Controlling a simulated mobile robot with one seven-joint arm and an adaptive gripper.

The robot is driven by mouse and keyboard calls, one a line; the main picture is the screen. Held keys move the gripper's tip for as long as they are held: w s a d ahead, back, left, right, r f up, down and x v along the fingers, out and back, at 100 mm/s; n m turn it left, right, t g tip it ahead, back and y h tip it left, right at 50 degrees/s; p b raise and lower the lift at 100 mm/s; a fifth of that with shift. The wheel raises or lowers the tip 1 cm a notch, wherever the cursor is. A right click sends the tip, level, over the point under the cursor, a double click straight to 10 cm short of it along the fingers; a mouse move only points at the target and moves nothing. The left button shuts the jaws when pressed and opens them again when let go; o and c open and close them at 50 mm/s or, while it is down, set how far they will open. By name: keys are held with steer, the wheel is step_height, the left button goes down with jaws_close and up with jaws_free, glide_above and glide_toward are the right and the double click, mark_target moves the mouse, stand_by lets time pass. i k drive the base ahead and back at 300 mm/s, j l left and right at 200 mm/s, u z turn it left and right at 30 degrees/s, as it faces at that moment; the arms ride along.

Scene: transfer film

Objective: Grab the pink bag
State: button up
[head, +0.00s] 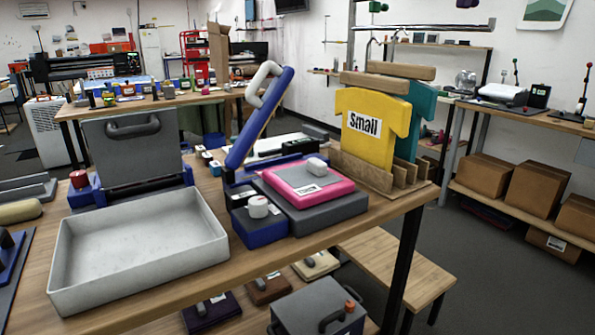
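A flat pink item (322,198), likely the pink bag, lies on the dark grey bed of a blue heat press (334,215) near the middle of the wooden table. A grey sheet (300,178) covers much of its top, leaving a pink border showing. A small whitish block (317,166) sits on the sheet, and a small white label shows at its near side. The press's blue lever arm (258,120) with a grey handle stands raised to the left of the pink item. My gripper is not in view.
A grey open tray (215,243) is on the table's left, before a grey upright press plate (133,150). A yellow shirt shape marked Small (372,140) stands in a wooden rack right of the pink item. A wooden bench (400,275) is below at right; dark floor lies beyond.

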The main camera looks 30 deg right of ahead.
mark_target(310, 182)
steer(key=z, duration=2.05)
steer(key=j+z, duration=0.2)
steer(key=j, duration=1.7)
